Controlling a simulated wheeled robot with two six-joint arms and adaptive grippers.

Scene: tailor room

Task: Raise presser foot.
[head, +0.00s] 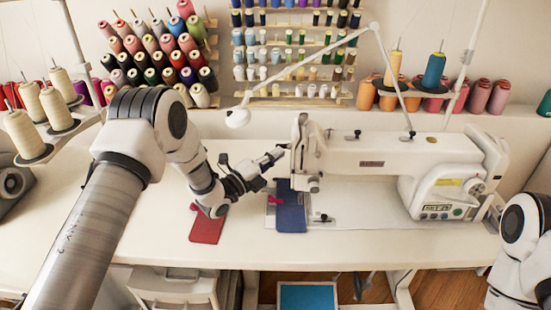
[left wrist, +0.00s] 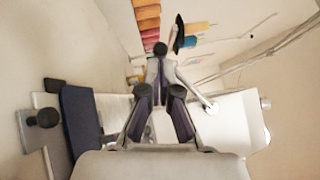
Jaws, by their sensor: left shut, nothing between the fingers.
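The white sewing machine (head: 365,155) stands on the table, its head end (head: 305,150) facing left. A blue cloth (head: 291,212) lies under the head; it also shows at the left of the left wrist view (left wrist: 79,122). The presser foot is too small and hidden by the head and cloth to make out. My left gripper (head: 276,156) is shut and empty, its tips just left of the machine's head; I cannot tell if they touch it. In the left wrist view its fingers (left wrist: 161,52) come together. My right arm shows at the right edge, its gripper out of frame.
A red cloth (head: 207,226) lies on the table (head: 160,240) below my left wrist. A lamp (head: 238,117) hangs on a thin arm above the gripper. Thread racks (head: 290,60) line the back wall. Thread cones (head: 25,135) stand at the left. The table front is mostly clear.

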